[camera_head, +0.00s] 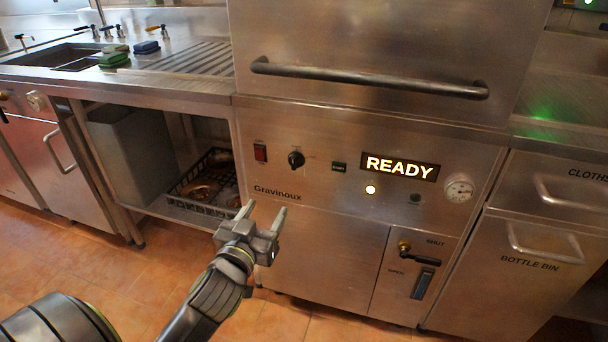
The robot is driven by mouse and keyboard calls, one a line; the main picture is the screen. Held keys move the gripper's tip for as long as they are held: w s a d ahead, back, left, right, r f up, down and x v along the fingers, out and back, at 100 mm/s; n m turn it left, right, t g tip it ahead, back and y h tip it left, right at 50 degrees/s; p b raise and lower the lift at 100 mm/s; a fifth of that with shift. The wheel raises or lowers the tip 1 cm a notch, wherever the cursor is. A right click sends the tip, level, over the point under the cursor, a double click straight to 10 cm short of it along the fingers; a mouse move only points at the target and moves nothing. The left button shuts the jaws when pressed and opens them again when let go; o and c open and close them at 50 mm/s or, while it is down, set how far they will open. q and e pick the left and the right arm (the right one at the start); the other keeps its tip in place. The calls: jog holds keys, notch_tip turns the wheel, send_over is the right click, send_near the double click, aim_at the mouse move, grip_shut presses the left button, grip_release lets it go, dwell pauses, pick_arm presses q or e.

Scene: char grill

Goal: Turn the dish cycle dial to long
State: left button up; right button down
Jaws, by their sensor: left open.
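The dish cycle dial is a small black round knob (296,159) on the steel front panel of the dishwasher (330,195), between a red switch (260,153) and a small dark button (339,167). Its position labels are too small to read. The lit display (400,167) reads READY. My left gripper (264,213) is open and empty, below and a little left of the dial, apart from it, with its fingers pointing up toward the panel. My right gripper is not in view.
A long bar handle (370,78) crosses the dishwasher hood above the panel. A round gauge (459,189) sits at the panel's right. A lever marked SHUT and OPEN (423,284) is lower right. A dark crate (207,184) stands on the shelf at left.

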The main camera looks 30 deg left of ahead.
aim_at(293, 166)
pick_arm(q)
jog(key=b+x, duration=0.1)
jog(key=x, duration=1.5)
jog(key=shift+b, duration=0.4)
jog(key=shift+w+a, duration=0.1)
jog(key=shift+w, duration=0.4)
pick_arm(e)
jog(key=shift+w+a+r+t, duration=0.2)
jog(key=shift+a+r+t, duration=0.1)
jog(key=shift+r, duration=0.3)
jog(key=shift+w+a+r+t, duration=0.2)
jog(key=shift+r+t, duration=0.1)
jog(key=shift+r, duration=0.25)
pick_arm(q)
jog(key=shift+c, duration=0.4)
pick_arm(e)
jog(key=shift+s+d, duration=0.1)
pick_arm(q)
jog(key=c, duration=0.9)
